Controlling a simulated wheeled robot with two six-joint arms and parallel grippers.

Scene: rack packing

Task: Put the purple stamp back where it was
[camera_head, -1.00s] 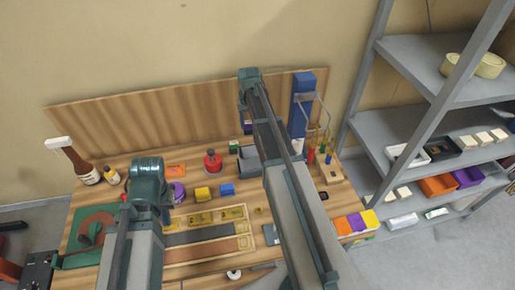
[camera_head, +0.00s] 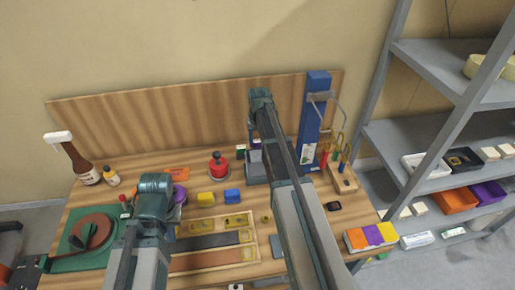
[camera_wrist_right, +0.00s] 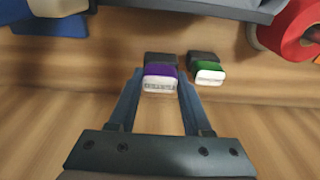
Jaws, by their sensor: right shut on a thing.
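The purple stamp (camera_wrist_right: 160,77) has a dark block, a purple band and a pale face. In the right wrist view it is between the fingertips of my right gripper (camera_wrist_right: 157,80), which is shut on it. A similar green stamp (camera_wrist_right: 209,72) is beside it with a small gap. In the head view the green stamp (camera_head: 240,151) is near the back of the bench, just left of my right gripper (camera_head: 257,140). My right arm partly hides the held stamp there. My left gripper (camera_head: 157,190) is over the left of the bench, its fingers hidden.
A grey block (camera_head: 257,168) stands close to the right gripper. A blue stand (camera_head: 313,125) is to its right, and a red round-handled item (camera_head: 218,166) to its left. The wooden back panel (camera_head: 160,125) rises behind. A grey shelf (camera_head: 425,65) stands at right.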

